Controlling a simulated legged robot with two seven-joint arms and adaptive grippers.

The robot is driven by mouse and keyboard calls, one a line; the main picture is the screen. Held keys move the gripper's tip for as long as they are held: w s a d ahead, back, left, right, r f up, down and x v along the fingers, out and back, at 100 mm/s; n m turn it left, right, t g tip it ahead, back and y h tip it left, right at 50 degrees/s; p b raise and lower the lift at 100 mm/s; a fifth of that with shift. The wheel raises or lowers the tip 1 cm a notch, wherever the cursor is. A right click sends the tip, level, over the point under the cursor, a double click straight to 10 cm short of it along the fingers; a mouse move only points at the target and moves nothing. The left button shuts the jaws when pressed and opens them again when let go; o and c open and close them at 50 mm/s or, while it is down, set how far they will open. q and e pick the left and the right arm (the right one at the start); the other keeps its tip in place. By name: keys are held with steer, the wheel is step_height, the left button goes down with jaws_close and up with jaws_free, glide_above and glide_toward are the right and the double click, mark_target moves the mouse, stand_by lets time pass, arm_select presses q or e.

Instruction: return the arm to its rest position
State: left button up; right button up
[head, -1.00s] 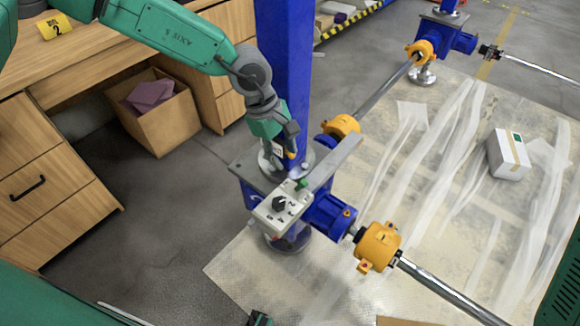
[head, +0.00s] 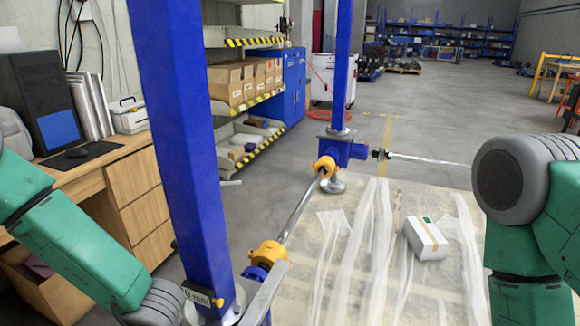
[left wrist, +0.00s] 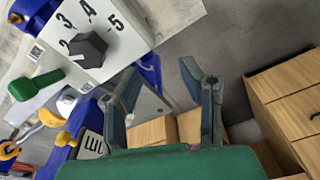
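My left arm (head: 80,250) comes in from the left in the head view, its lower end cut off by the bottom edge. My left gripper (left wrist: 160,88) shows in the left wrist view, with its two fingers apart and nothing between them. Beside it, at upper left, is a white control box (left wrist: 118,28) with a numbered dial, a dark knob (left wrist: 87,48) and a green lever (left wrist: 38,84). The fingers look apart from the box. My right arm (head: 530,210) stands at the right of the head view; its gripper is out of view.
A tall blue column (head: 178,130) stands close to my left arm. Orange-capped screw jack parts (head: 268,254) and a shaft (head: 300,210) lead to a second blue column (head: 342,70). A wooden desk (head: 85,175) is at left. A white box (head: 426,240) lies on the floor plate.

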arm_select(q)
steer(key=s+a+f+m+p, duration=0.1)
steer(key=s+a+m, duration=0.1)
steer(key=s+m, duration=0.3)
steer(key=s+a+m+h+p, duration=0.1)
steer(key=s+a+m, duration=0.2)
steer(key=s, duration=1.1)
steer(key=shift+s+f+m, duration=0.2)
steer(key=shift+f+m, duration=0.15)
steer(key=shift+m, duration=0.65)
